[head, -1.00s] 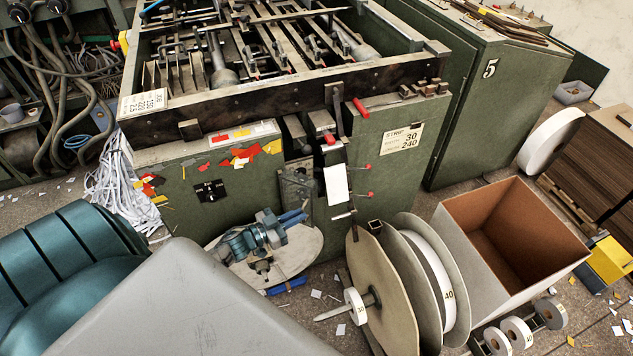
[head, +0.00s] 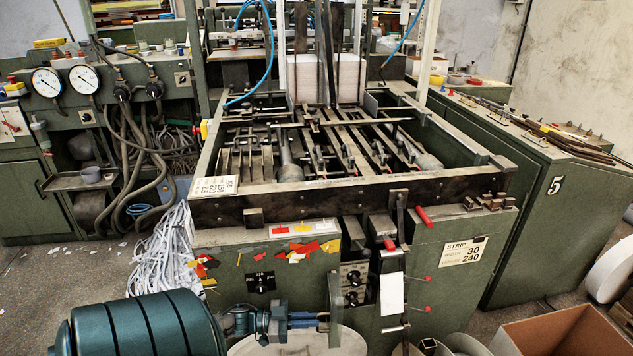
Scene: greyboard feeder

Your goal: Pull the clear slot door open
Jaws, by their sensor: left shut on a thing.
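The clear slot door (head: 335,297) is a narrow, see-through grey panel on the front of the green machine. It stands out from the front, seen nearly edge-on, just left of a plate with black knobs (head: 352,284). My left gripper (head: 322,319) comes in from the left low in the head view, its blue fingers level and shut at the lower part of the door. The exact grip point is too small to see clearly. My right gripper is not in view.
A white card (head: 391,294) and red-tipped levers (head: 422,279) sit right of the door. A round pale reel (head: 285,345) lies below my left gripper. An open cardboard box (head: 555,330) stands at the lower right. Paper strips (head: 165,255) hang at the left.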

